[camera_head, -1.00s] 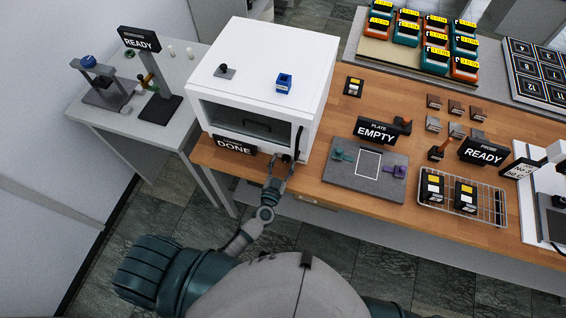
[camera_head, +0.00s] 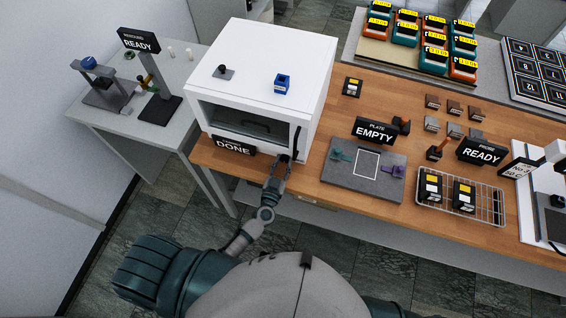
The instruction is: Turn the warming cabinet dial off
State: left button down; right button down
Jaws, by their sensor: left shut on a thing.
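The white warming cabinet (camera_head: 266,58) stands at the left end of the wooden bench. A black sign reading DONE (camera_head: 234,146) is at its lower front. My left gripper (camera_head: 284,162) is at the cabinet's lower right front corner, shut on a small dark part there, which looks like the dial; the fingers mostly hide it. Which way the dial points cannot be seen. A dark upright handle (camera_head: 297,140) is on the right edge of the front. My right gripper is not in view.
A grey plate fixture (camera_head: 364,170) with an EMPTY sign (camera_head: 374,131) lies right of the cabinet. A wire rack (camera_head: 462,199) holds two dark blocks. A blue block (camera_head: 282,84) and a dark knob (camera_head: 223,72) are on the cabinet top.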

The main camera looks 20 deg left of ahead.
pick_arm(q)
jog(key=n, duration=0.3)
jog(key=shift+p, duration=0.4)
jog(key=n, duration=0.5)
jog(key=shift+s+f, duration=0.1)
jog(key=shift+f, duration=0.05)
jog(key=n, duration=0.4)
jog(key=shift+f, duration=0.1)
jog(key=n+b, duration=0.1)
jog(key=n, duration=0.3)
jog(key=shift+f, duration=0.1)
jog(key=n+b, duration=0.1)
jog(key=n, duration=0.3)
jog(key=shift+f+n, duration=0.1)
jog(key=shift+n, duration=0.2)
jog(key=n+b, duration=0.1)
jog(key=n, duration=0.4)
jog(key=shift+f+b, duration=0.1)
jog(key=shift+b, duration=0.25)
jog(key=n+b, duration=0.1)
jog(key=n, duration=0.4)
jog(key=shift+s, duration=0.1)
jog(key=shift+n+b, duration=0.55)
jog(key=shift+n, duration=1.45)
